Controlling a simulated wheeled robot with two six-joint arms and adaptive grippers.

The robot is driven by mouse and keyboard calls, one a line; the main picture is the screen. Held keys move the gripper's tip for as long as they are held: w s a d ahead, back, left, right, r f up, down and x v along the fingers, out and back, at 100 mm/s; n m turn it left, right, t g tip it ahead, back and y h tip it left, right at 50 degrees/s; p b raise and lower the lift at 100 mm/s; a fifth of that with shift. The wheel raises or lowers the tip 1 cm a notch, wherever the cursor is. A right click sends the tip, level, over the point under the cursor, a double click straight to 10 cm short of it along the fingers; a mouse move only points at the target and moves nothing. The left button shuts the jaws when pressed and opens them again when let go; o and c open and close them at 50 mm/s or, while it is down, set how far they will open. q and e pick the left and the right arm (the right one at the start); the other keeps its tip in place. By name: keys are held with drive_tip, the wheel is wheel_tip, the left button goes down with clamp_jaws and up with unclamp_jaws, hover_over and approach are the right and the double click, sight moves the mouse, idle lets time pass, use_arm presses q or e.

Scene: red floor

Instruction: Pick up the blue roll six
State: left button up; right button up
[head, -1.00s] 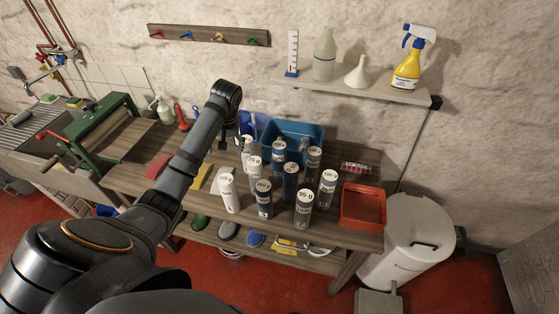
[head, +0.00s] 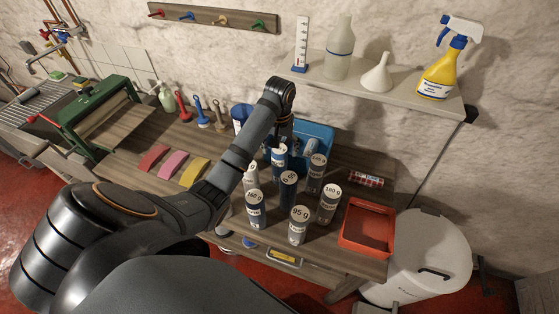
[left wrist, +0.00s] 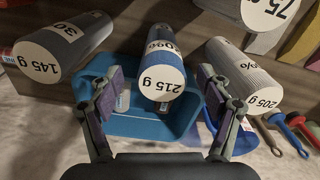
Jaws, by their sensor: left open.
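Several upright cylindrical rolls with white labelled tops stand on the wooden table. One blue roll (head: 279,162) stands in front of the blue bin; the left wrist view shows what looks like the same roll (left wrist: 163,60), its top reading 215 g. Another dark blue roll (head: 288,188) stands nearer; no number six is readable. My left gripper (left wrist: 160,84) is open, one finger on each side of the 215 g roll's top, with gaps on both sides. In the head view my left gripper (head: 282,132) points down above the back rolls. My right gripper is not seen.
A 145 g roll (left wrist: 70,45) and a 205 g roll (left wrist: 240,72) flank the blue one closely. A blue bin (head: 318,133) is behind. A red tray (head: 345,238) sits at the table's right; a shelf (head: 390,90) with bottles hangs above.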

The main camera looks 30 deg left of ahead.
sight(279, 163)
use_arm(q)
drive_tip(key=f, duration=0.1)
drive_tip(key=f+b, duration=0.1)
drive_tip(key=shift+w+f, duration=0.3)
drive_tip(key=shift+f, duration=0.1)
drive_tip(key=shift+w+a+f, duration=0.1)
drive_tip(key=shift+f, duration=0.2)
drive_tip(key=f+b, duration=0.2)
drive_tip(key=b, duration=0.1)
drive_tip(key=shift+s+a+f, duration=0.1)
drive_tip(key=shift+s+f, duration=0.05)
drive_tip(key=shift+s, duration=0.1)
drive_tip(key=shift+w+f, duration=0.1)
drive_tip(key=shift+f, duration=0.85)
drive_tip(key=shift+w+f, duration=0.1)
drive_tip(key=shift+f, duration=0.15)
drive_tip(key=shift+r, duration=0.1)
drive_tip(key=shift+c, duration=1.6)
drive_tip(key=c, duration=0.7)
drive_tip(key=shift+c, duration=1.2)
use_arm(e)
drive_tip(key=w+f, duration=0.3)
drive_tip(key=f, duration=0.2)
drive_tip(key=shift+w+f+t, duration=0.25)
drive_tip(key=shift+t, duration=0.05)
